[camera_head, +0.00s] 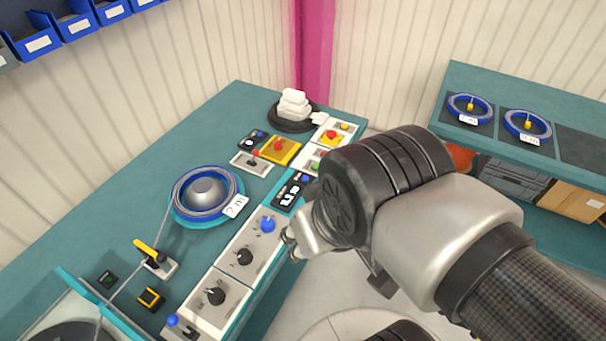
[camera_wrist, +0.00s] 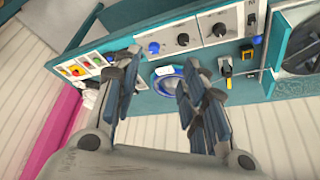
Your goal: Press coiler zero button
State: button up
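A black display panel (camera_head: 293,192) with lit digits is set in the control strip along the bench's right edge. A small blue button (camera_head: 305,178) shows at its upper end. A larger blue knob (camera_head: 267,224) sits on the white panel just below; it also shows in the wrist view (camera_wrist: 153,47). I cannot read which control is the coiler zero. My gripper (camera_wrist: 162,60) is open and empty, its fingers wide apart. In the head view, my wrist hides most of it, and its visible part (camera_head: 290,239) is right of the strip. The left finger partly covers the strip in the wrist view.
A blue cable reel (camera_head: 204,190) lies on the bench left of the strip. Black knobs (camera_head: 244,257), a yellow-handled lever (camera_head: 150,251) and a red button on a yellow box (camera_head: 279,148) stand nearby. A shelf with reels (camera_head: 470,108) is at the right.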

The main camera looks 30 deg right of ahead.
grip_shut()
dwell(1.4)
